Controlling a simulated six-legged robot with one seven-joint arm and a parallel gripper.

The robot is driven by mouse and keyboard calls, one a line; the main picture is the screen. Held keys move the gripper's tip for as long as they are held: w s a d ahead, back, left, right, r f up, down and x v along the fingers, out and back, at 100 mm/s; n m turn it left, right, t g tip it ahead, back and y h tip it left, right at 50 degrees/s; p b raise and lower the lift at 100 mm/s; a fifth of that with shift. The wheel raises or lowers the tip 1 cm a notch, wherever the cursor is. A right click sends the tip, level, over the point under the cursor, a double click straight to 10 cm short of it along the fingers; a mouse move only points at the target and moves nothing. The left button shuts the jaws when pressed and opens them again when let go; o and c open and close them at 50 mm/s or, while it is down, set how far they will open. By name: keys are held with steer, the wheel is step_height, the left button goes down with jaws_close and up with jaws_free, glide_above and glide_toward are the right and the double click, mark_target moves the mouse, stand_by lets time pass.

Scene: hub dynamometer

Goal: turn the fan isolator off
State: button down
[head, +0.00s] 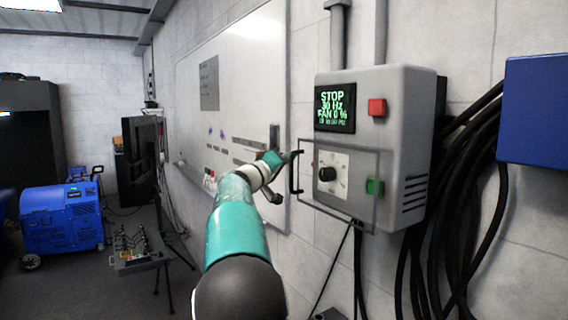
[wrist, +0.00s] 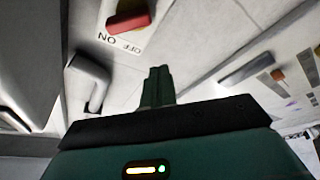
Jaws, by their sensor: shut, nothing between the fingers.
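In the wrist view a red handle (wrist: 127,20) sits on a white plate (wrist: 152,38) lettered ON and OFF, cut by the top edge. Which word the handle points to cannot be told. My gripper (wrist: 160,70) is shut and empty; its dark green fingers are below the plate in that picture, with a gap to the handle. In the head view my gripper (head: 288,156) is at the wall, just left of the grey control box (head: 405,100). I cannot make out the red handle in the head view. The box's display (head: 334,107) reads STOP, 30 Hz, FAN 0 %.
A clear cover (head: 345,212) with a black handle (head: 295,172) stands over a black knob (head: 327,174), close right of my gripper. The box carries a red button (head: 377,107) and a green button (head: 375,186). Black cables (head: 440,220) hang at right; a whiteboard (head: 235,80) is behind.

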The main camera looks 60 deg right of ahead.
steer(key=s+d, duration=0.1)
steer(key=s+d+f, duration=0.1)
steer(key=s+d, duration=0.1)
steer(key=shift+s+d+f, duration=0.3)
stand_by(0.6)
steer(key=shift+f+n+t, duration=0.15)
steer(key=shift+n+t, duration=0.25)
steer(key=shift+n, duration=0.8)
steer(key=shift+s+f+n+y, duration=0.1)
steer(key=shift+f+n+y, duration=0.3)
steer(key=shift+n, duration=0.3)
steer(key=shift+s+a+f, duration=0.2)
steer(key=shift+s+f, duration=0.1)
steer(key=shift+s+a+f, duration=0.2)
steer(key=shift+s, duration=0.2)
steer(key=shift+s+a, duration=0.1)
steer(key=shift+s, duration=0.3)
stand_by(0.4)
